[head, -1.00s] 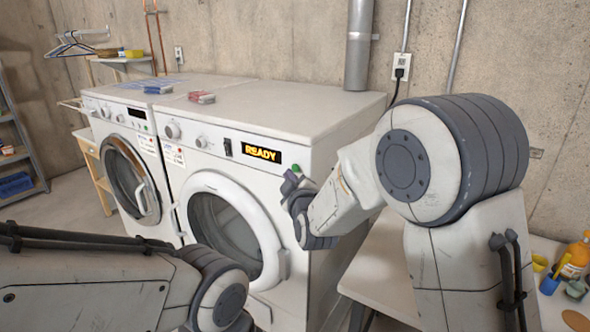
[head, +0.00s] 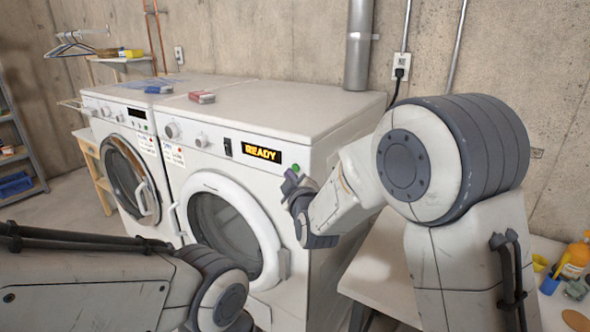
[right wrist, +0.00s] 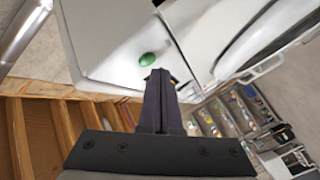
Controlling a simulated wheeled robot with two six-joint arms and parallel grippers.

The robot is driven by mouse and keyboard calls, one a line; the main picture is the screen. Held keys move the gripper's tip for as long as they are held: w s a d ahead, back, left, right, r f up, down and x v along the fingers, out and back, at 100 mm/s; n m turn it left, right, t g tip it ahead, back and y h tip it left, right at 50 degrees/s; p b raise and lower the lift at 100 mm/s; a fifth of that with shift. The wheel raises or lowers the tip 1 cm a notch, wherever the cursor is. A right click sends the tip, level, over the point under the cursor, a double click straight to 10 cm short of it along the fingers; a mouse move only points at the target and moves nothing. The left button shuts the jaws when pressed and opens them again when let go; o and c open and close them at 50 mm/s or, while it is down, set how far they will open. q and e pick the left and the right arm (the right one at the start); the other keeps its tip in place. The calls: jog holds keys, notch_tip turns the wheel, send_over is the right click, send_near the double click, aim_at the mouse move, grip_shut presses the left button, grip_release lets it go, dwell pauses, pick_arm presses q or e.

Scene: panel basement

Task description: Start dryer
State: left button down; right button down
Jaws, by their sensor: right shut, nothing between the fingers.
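The dryer (head: 320,110) is the white machine on the right, and its display (head: 261,153) reads READY in yellow. A green button (head: 295,168) sits at the right end of its front panel and also shows in the right wrist view (right wrist: 147,58). Its round door (head: 232,225) appears closed. My right gripper (head: 289,183) is shut and empty, its tips just below the button in the head view. In the right wrist view its fingertips (right wrist: 159,73) are close to the button; I cannot tell whether they touch. My left gripper is out of view.
A second white machine (head: 125,160) with a round door stands to the left. Small boxes (head: 201,97) lie on top of the machines. A table (head: 385,265) with bottles (head: 575,258) is at the right. A pipe (head: 359,45) rises behind the dryer.

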jog(key=shift+w+d, duration=0.2)
jog(key=shift+w, duration=0.1)
